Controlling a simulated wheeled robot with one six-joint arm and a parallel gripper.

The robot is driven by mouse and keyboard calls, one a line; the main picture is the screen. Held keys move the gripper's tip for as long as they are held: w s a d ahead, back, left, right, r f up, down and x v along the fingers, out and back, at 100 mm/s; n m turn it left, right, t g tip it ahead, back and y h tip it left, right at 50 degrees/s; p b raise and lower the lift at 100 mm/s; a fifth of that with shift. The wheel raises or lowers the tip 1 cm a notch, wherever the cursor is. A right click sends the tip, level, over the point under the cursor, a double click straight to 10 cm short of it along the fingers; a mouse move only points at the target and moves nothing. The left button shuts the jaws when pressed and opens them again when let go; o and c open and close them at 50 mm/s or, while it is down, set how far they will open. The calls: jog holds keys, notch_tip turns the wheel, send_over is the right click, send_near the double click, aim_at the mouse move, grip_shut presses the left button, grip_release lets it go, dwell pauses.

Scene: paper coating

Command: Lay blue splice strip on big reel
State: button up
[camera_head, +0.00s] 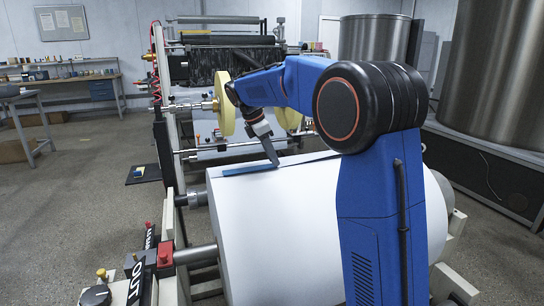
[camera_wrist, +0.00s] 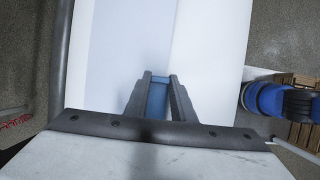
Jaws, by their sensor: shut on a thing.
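The big reel (camera_head: 275,230) is a large white paper roll lying on its side in the machine. A blue splice strip (camera_head: 248,169) shows at the top far side of the reel, close against its surface. Whether it touches along its whole length I cannot tell. My gripper (camera_head: 276,163) points down at the strip. In the wrist view my gripper (camera_wrist: 160,78) has its two dark fingers on either side of the blue strip (camera_wrist: 157,98), shut on it. The white reel (camera_wrist: 210,50) lies below it, with a paler blue-grey band at left. The rest of the strip is hidden there.
A yellowish core disc (camera_head: 225,104) on a shaft stands behind the reel, near my arm. A horizontal metal bar (camera_head: 215,150) runs just beyond the reel. Large metal cylinders stand at right. The floor at left (camera_head: 70,200) is clear.

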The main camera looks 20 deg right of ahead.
aim_at(254, 168)
jog(key=shift+f, duration=0.25)
jog(key=o, duration=1.1)
jog(key=shift+c, duration=0.2)
jog(key=v, duration=1.7)
jog(key=shift+a+r, duration=0.1)
